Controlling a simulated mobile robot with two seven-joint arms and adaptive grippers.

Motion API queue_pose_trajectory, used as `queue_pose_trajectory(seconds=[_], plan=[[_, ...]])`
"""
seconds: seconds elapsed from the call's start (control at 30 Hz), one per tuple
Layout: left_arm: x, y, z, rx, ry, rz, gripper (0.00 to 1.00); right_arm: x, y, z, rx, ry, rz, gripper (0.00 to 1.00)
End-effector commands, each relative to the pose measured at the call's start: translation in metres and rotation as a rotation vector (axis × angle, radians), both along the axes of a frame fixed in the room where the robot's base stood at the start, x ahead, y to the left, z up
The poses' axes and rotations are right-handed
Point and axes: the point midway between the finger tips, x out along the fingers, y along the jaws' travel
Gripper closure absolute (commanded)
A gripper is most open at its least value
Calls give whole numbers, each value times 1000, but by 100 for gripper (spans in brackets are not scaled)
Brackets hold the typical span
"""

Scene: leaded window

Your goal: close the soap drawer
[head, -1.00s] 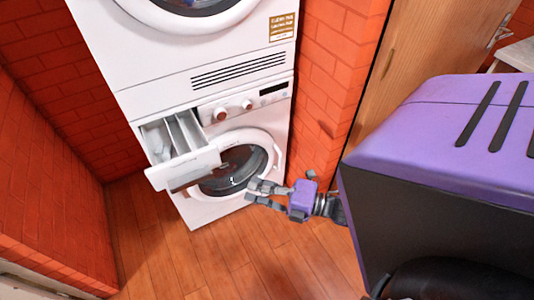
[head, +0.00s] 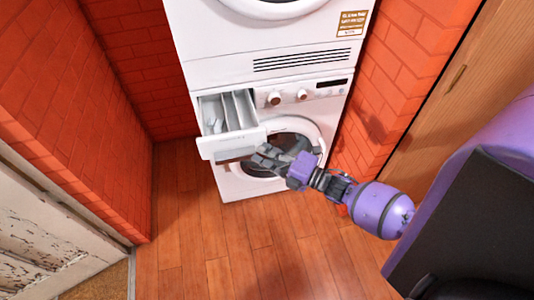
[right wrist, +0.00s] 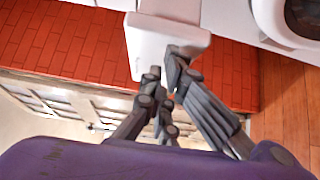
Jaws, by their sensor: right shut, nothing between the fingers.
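The soap drawer (head: 232,144) is pulled out of the upper left of the lower white washing machine (head: 256,184). Its open compartments (head: 226,112) show from above. My right gripper (head: 262,156) is just in front of the drawer's front, near its lower right corner, and overlaps it in the head view. In the right wrist view the drawer front (right wrist: 160,45) is just beyond the shut fingertips (right wrist: 166,72); I cannot tell whether they touch it. The gripper holds nothing. My left gripper is not in view.
The round washer door (head: 312,130) is right of and below the drawer, behind my gripper. A second white machine (head: 270,40) is stacked above. Brick walls stand on both sides, with a wooden door (head: 440,110) at right. The wood floor (head: 230,250) is clear.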

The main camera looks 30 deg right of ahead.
Motion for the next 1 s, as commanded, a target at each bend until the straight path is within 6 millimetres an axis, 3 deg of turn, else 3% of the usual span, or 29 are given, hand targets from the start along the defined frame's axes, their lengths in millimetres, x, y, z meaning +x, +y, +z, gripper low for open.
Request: queue_pose_trajectory(seconds=[0.27,0.47,1.0], plan=[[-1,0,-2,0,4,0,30,1,-1,0,-1,0,0,100],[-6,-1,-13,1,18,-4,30,19,-6,-2,-3,-1,1,100],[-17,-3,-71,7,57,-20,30,137,-40,-7,-5,2,-1,100]])
